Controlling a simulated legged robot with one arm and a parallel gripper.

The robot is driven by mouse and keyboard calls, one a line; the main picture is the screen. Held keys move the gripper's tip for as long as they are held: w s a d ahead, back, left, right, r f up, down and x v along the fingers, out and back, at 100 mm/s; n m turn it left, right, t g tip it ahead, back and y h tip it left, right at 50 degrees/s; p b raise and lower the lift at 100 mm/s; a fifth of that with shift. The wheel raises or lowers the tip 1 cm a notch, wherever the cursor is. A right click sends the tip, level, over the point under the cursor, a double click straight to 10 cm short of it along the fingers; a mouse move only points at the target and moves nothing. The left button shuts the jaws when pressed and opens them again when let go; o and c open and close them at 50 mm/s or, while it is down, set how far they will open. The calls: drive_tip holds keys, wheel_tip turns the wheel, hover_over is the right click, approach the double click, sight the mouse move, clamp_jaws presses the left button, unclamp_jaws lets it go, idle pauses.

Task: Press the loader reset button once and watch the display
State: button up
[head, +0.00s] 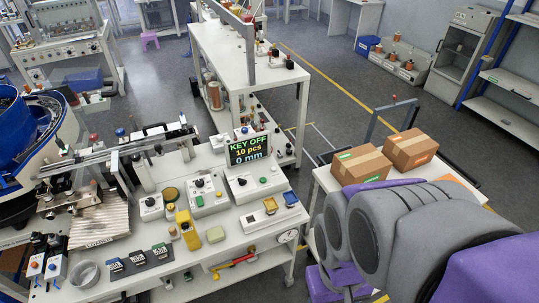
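The display (249,149) stands at the back of the white workbench (228,258) and reads "KEY OFF", "10 pcs", "0 mm". In front of it are a white control box with a black knob (255,183), another control box with a knob and buttons (207,193) and a small box with a dark knob (151,207). Labels are too small to read, so I cannot tell which is the loader reset button. My grey and purple arm fills the lower right; I cannot make out its gripper.
A yellow block (187,230) and a grey round dish (84,273) sit on the bench. A blue bowl machine (18,128) is at left. Two cardboard boxes (361,165) (410,149) rest on a side table near my arm. Open floor (350,75) lies behind.

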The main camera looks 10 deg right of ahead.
clamp_jaws()
idle(1.4)
